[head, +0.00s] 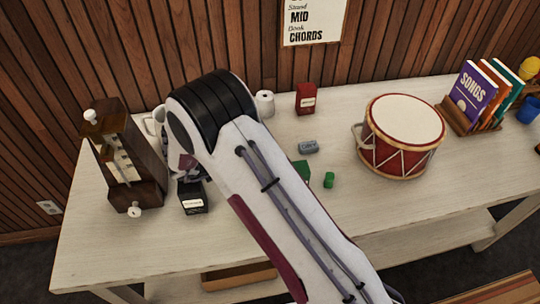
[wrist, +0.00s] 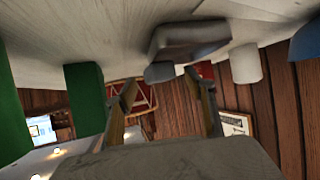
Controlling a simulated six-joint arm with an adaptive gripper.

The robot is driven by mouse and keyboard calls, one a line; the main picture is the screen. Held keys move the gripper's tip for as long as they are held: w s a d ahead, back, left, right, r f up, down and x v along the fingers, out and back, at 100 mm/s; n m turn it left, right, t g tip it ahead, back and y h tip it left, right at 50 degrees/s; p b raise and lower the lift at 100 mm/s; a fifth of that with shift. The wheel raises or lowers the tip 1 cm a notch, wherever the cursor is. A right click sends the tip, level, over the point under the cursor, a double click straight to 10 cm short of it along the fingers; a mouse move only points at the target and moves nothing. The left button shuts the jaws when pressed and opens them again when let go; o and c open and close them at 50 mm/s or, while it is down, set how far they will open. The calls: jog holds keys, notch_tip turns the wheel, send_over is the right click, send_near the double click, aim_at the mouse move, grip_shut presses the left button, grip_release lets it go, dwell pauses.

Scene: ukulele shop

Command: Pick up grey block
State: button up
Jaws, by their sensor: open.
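The grey block (head: 307,147) lies flat on the pale table, behind the green blocks and left of the drum, with faint marking on its top. In the tilted, nearly upside-down wrist view a grey shape (wrist: 190,40), which looks like this block, lies on the table surface near the top, beyond the fingertips. A smaller grey patch beside it cannot be told apart clearly. My gripper (wrist: 160,90) is open, with a finger on each side and nothing seen between the tips. In the head view my arm covers much of the table's middle and mostly hides the gripper.
Two green blocks (head: 302,169) (head: 329,180) sit in front of the grey block. A red box (head: 306,98) and white roll (head: 265,103) stand behind.

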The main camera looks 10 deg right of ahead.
grip_shut()
jog(key=shift+r, duration=0.1)
notch_tip(320, 180, up, 10)
dwell(1.0)
dwell(0.4)
